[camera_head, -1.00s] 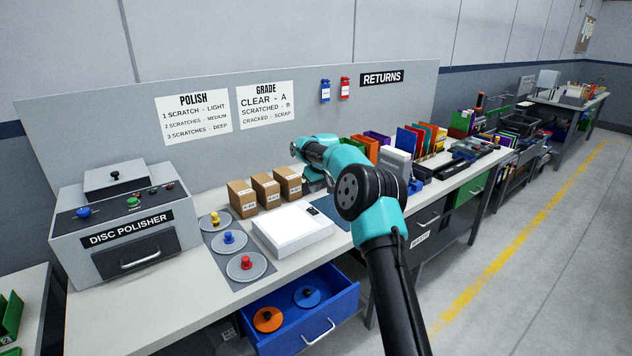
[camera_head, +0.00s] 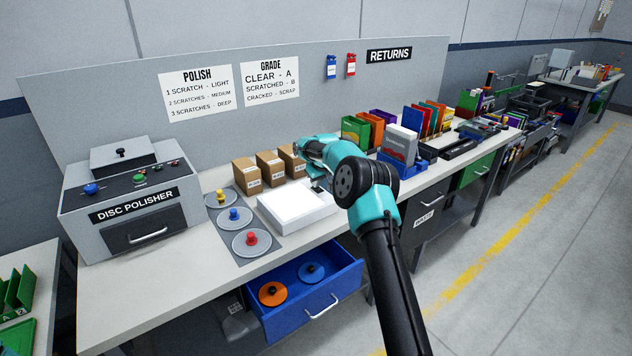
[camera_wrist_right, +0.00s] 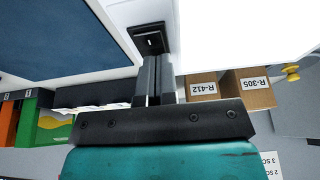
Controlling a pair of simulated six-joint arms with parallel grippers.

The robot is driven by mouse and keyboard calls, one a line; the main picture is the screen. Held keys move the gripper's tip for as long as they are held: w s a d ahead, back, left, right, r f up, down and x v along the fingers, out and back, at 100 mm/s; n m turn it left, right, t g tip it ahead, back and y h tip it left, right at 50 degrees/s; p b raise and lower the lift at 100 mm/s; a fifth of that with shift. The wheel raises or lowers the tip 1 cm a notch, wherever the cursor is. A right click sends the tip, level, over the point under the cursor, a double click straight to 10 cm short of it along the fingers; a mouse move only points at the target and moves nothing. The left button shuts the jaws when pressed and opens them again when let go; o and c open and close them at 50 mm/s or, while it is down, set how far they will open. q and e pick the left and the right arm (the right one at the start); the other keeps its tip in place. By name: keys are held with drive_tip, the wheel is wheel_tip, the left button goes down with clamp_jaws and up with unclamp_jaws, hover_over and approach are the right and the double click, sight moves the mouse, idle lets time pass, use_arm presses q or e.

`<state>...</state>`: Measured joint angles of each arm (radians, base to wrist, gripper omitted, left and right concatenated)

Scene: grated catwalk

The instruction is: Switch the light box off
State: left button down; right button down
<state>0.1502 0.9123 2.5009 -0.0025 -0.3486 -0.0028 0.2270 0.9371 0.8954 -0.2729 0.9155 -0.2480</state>
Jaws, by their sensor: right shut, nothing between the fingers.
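The light box (camera_head: 292,210) is a flat white box on the workbench, its top panel bright white. In the right wrist view the bright panel (camera_wrist_right: 235,35) fills the upper right, and a black switch (camera_wrist_right: 150,38) with a small light mark sits on the white frame beside it. My right gripper (camera_head: 318,188) is over the light box's right end. In the wrist view its shut, empty fingers (camera_wrist_right: 153,62) point at the switch, their tips at its near edge; I cannot tell whether they touch. My left gripper is not in view.
Cardboard boxes (camera_head: 270,168) stand behind the light box. Discs with coloured knobs (camera_head: 251,238) lie on a grey mat to its left, beside the disc polisher (camera_head: 130,200). An open blue drawer (camera_head: 340,300) juts out below. A blue mat (camera_wrist_right: 70,35) lies beside the light box.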

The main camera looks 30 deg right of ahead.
drive_tip(key=shift+w+f, duration=0.2)
drive_tip(key=shift+f, duration=0.25)
drive_tip(key=shift+w+f, duration=0.1)
drive_tip(key=shift+f, duration=0.15)
drive_tip(key=shift+a, duration=0.1)
drive_tip(key=shift+s, duration=0.9)
drive_tip(key=w+v, duration=0.1)
drive_tip(key=v, duration=1.3)
drive_tip(key=shift+r, duration=0.55)
